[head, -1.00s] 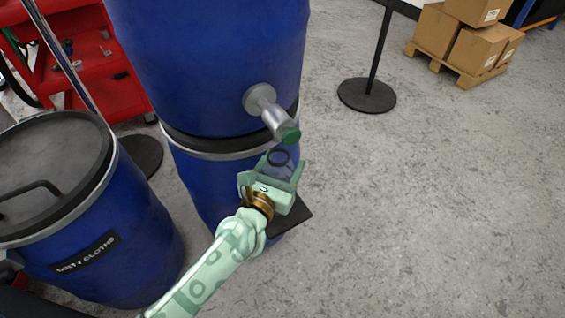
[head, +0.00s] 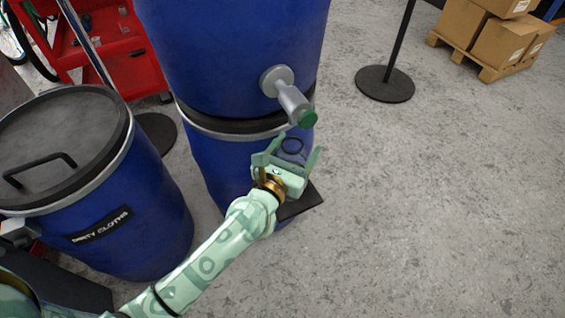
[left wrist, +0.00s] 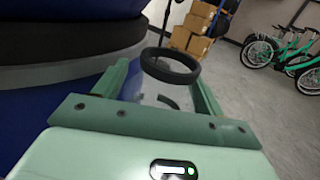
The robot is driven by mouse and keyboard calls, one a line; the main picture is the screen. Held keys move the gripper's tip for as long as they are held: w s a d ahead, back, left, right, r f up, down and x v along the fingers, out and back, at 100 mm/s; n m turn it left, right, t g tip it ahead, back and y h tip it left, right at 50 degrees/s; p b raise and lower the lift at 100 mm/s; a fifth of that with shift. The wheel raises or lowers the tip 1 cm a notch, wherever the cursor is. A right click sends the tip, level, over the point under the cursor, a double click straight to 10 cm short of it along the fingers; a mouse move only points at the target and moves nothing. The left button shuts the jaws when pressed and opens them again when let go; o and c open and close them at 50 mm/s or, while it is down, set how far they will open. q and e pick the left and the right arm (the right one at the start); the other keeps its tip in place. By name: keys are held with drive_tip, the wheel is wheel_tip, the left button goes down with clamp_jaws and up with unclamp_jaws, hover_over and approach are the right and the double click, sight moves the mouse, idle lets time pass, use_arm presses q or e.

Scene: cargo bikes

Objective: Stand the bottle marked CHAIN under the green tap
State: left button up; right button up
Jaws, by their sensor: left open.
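A clear bottle with a black ring at its top (head: 292,145) is at the black shelf (head: 308,201) on the blue drum, just below the green-ended tap (head: 307,118). No CHAIN marking is readable on it. My left gripper (head: 289,156) is open, with one finger on each side of the bottle. In the left wrist view the bottle's black ring (left wrist: 170,66) shows between the spread fingers (left wrist: 160,92), with a see-through body below it. The gripper hides the bottle's base, so I cannot tell whether it touches the shelf. My right gripper is not in view.
The tall blue drum (head: 235,60) carries the tap. A lidded blue drum marked DIRTY CLOTHS (head: 140,232) stands at the left. A red tool cart (head: 128,62), a post base (head: 384,84) and boxes on a pallet (head: 490,40) are behind.

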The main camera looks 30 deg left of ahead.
use_arm(q)
drive_tip(key=shift+s+r+p, duration=0.1)
drive_tip(key=shift+r+p, duration=0.25)
drive_tip(key=shift+r, duration=0.4)
drive_tip(key=s, duration=0.5)
drive_tip(key=shift+a+f, duration=0.1)
drive_tip(key=shift+f, duration=0.3)
drive_tip(key=s+d+f+m+g+h+b, duration=0.1)
drive_tip(key=s+d+f+m+h, duration=0.15)
drive_tip(key=s+m, duration=0.4)
drive_tip(key=s+d+f+m+g+h, duration=0.2)
drive_tip(key=s+m+h, duration=0.1)
drive_tip(key=s+m, duration=0.4)
drive_tip(key=s+a+f+m+g+y, duration=0.1)
drive_tip(key=s+a+f+m+g, duration=0.1)
drive_tip(key=s+f+m+g, duration=1.2)
drive_tip(key=s+a+f+m+y, duration=0.4)
drive_tip(key=s+a+m+y, duration=0.4)
drive_tip(key=m, duration=0.8)
drive_tip(key=s+a, duration=0.3)
drive_tip(key=a, duration=0.2)
drive_tip(key=shift+s+a+f, duration=0.15)
drive_tip(key=shift+s+a, duration=0.15)
drive_tip(key=shift+a, duration=0.05)
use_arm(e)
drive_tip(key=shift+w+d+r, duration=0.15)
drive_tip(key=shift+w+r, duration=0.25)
